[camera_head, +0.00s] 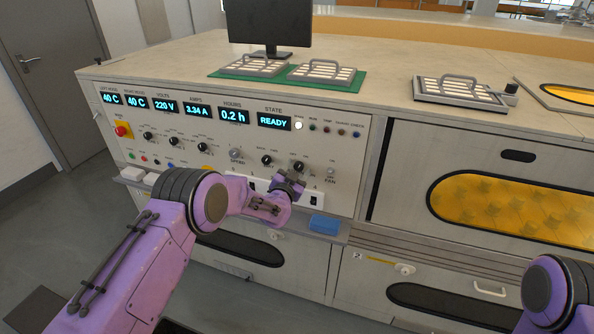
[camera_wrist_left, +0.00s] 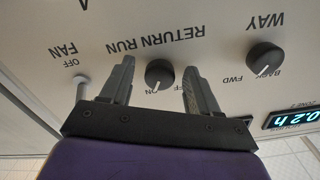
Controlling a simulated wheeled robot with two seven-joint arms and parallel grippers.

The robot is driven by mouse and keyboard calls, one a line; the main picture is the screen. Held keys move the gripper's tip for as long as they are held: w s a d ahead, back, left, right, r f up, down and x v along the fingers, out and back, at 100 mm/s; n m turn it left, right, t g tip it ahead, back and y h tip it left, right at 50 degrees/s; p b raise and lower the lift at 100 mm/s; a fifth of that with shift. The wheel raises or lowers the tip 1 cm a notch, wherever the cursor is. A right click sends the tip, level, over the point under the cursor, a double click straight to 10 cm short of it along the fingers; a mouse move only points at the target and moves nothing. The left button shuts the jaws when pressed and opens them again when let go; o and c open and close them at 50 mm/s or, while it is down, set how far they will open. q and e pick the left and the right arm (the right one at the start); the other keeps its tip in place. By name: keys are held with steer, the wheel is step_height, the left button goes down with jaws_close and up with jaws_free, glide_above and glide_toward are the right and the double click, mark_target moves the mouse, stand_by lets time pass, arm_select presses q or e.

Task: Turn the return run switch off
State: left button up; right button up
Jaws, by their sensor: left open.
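The return run switch is a black round knob on the white control panel, seen in the left wrist view (camera_wrist_left: 159,73) under the upside-down words RETURN RUN. Its white pointer line appears to point towards the ON mark. It also shows in the head view (camera_head: 298,167). My left gripper (camera_wrist_left: 158,92) is open, with one finger on each side of the knob; I cannot tell whether they touch it. In the head view my left gripper (camera_head: 291,182) is at the panel, just below the knob. Only part of my right arm shows, at the lower right; its gripper is out of view.
The WAY knob (camera_wrist_left: 265,57) and the FAN toggle (camera_wrist_left: 82,86) flank the return run knob. The state display (camera_head: 274,121) reads READY. A blue block (camera_head: 324,224) sits on the ledge below the panel. Handled trays (camera_head: 322,72) lie on top.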

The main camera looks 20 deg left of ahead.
arm_select(q)
steer(key=c, duration=1)
steer(key=shift+c, duration=0.2)
